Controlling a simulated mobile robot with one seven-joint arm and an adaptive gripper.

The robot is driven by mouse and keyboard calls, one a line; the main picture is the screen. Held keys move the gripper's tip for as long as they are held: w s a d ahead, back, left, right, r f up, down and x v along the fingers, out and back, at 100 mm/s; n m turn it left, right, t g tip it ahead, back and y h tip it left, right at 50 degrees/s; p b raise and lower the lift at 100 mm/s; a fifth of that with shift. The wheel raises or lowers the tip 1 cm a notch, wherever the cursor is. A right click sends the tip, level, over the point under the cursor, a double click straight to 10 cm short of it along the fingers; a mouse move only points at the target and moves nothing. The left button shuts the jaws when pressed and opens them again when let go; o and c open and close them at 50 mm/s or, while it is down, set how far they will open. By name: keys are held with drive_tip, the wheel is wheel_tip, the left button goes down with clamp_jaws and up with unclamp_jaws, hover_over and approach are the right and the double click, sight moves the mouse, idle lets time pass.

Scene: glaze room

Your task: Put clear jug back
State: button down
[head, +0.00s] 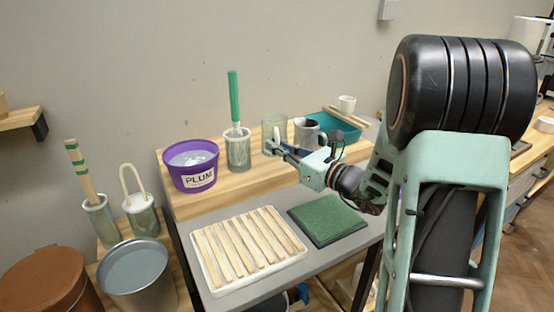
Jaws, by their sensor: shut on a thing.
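The clear jug (274,122) is a see-through, greenish vessel at the back of the raised wooden shelf. It stands upright between a jar with a green-handled brush and a grey mug. My gripper (274,146) reaches in from the right, with its fingers at the jug's near side, shut on the jug.
The grey mug (309,131) stands close right of the jug, behind my gripper. The brush jar (238,152) and purple PLUM bucket (190,166) are left. A teal tray (349,135) is behind right. A slatted rack (206,272) and green mat (328,219) lie in front.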

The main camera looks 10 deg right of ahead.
drive_tip(key=shift+w+f+b, duration=0.1)
drive_tip(key=shift+f+b, duration=0.45)
drive_tip(key=shift+f, duration=1.05)
drive_tip(key=shift+f, duration=0.1)
drive_tip(key=shift+f, duration=0.15)
drive_tip(key=c, duration=2.1)
unclamp_jaws()
drive_tip(key=shift+r, duration=0.35)
drive_tip(key=p+v, duration=0.1)
drive_tip(key=v, duration=1.1)
drive_tip(key=shift+f, duration=0.1)
